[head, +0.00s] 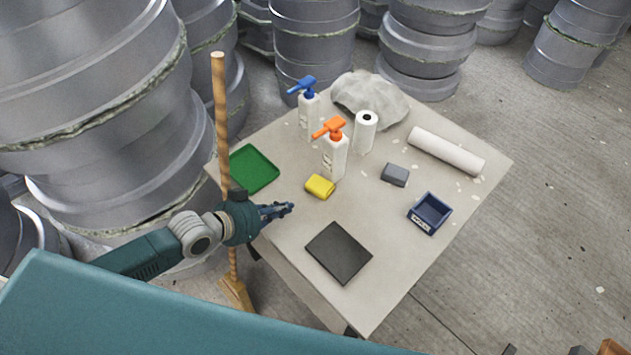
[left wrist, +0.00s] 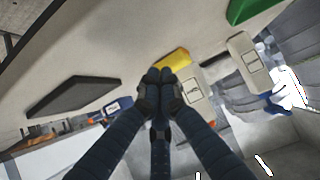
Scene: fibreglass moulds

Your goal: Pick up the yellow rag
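The yellow rag (head: 320,187) is a small folded block lying on the worktable (head: 389,292), in front of the orange-topped pump bottle. My left gripper (head: 289,208) is over the table's left edge side, to the left and front of the rag, pointing towards it with a gap between. In the left wrist view the dark fingers of my left gripper (left wrist: 160,76) meet at their tips with nothing seen between them. The rag (left wrist: 174,58) shows just beyond the tips there, its lower part hidden behind them. My right gripper is not in view.
A green tray (head: 253,169), orange-topped bottle (head: 335,157), blue-topped bottle (head: 308,111) and white roll (head: 365,132) stand behind the rag. A black pad (head: 338,252) lies in front; a grey block (head: 395,174) and blue bin (head: 430,213) are to the right. A broom (head: 220,110) stands at the left edge.

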